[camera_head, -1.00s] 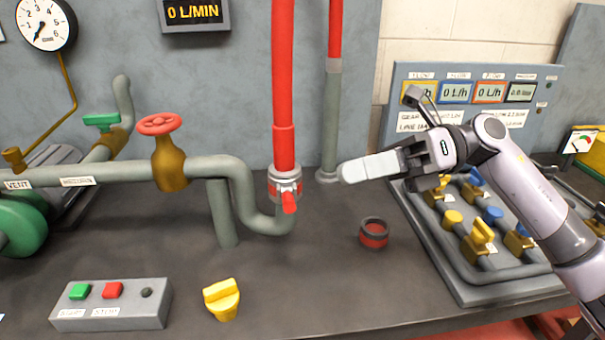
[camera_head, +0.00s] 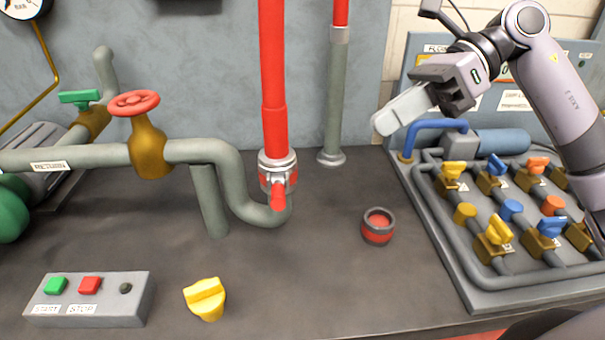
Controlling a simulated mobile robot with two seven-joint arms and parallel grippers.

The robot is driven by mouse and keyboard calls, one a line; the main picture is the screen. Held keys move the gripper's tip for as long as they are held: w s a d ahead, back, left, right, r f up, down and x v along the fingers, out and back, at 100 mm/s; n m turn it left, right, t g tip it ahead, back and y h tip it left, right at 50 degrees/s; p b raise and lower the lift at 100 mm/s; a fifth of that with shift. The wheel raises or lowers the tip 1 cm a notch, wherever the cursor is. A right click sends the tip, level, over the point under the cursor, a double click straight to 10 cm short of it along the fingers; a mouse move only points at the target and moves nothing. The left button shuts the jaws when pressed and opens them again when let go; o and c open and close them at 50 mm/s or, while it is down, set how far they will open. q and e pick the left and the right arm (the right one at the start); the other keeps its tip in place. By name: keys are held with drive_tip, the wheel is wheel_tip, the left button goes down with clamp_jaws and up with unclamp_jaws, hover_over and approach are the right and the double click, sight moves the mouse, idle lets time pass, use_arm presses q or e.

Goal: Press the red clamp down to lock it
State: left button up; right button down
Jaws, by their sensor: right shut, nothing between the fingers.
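The red clamp lever (camera_head: 278,194) hangs from a silver clamp collar (camera_head: 277,168) at the foot of the thick red hose (camera_head: 273,80). The collar sits where the hose meets the bent grey pipe (camera_head: 240,190). The lever points down and toward me; I cannot tell whether it is locked. My right gripper (camera_head: 388,122) is shut and empty, its pale fingers together. It is in the air, well right of the clamp and apart from it, pointing left and down. My left gripper is not in view.
A red and black ring (camera_head: 378,227) lies on the bench right of the clamp. A yellow knob (camera_head: 206,299) and a start/stop box (camera_head: 90,300) stand in front. A valve panel (camera_head: 450,277) fills the right. The bench around the ring is clear.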

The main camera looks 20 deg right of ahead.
sight(284, 193)
drive_tip(key=shift+a, duration=0.1)
drive_tip(key=p+x, duration=0.1)
drive_tip(key=x, duration=1.3)
drive_tip(key=shift+p, duration=0.4)
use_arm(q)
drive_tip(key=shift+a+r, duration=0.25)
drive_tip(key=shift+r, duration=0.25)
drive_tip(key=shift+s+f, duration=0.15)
